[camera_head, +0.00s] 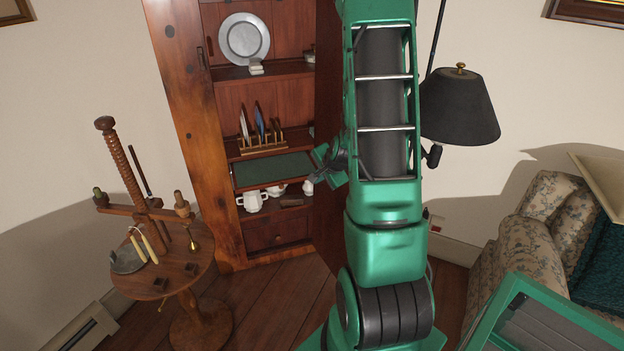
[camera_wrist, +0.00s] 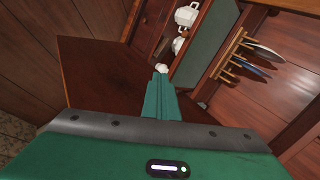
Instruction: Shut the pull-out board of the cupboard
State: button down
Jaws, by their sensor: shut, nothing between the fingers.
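The cupboard (camera_head: 205,140) is a tall reddish-brown wooden unit with open shelves. Its pull-out board (camera_head: 272,170) has a dark green top and sticks out below the plate rack. The board also shows in the wrist view (camera_wrist: 207,38), running up from near the fingertips. My gripper (camera_head: 318,178) is at the right front corner of the board. In the wrist view my gripper's green fingers (camera_wrist: 160,92) are together and empty. A small white rounded thing (camera_wrist: 161,68) lies just past their tips; I cannot tell whether they touch it or the board.
A dark wooden cupboard door (camera_wrist: 95,75) stands open beside my gripper. White crockery (camera_head: 252,201) sits below the board, and a plate rack (camera_head: 262,142) above it. A round wooden stand (camera_head: 165,265) is at left; a black lamp (camera_head: 458,108) and floral armchair (camera_head: 540,235) are at right.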

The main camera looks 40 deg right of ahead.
jog(key=w+d+f+m+t+h, duration=0.1)
jog(key=w+d+f+m, duration=0.2)
jog(key=w+d+f, duration=0.6)
jog(key=shift+w+f+m, duration=0.3)
jog(key=shift+w+f, duration=0.55)
jog(key=shift+w, duration=0.45)
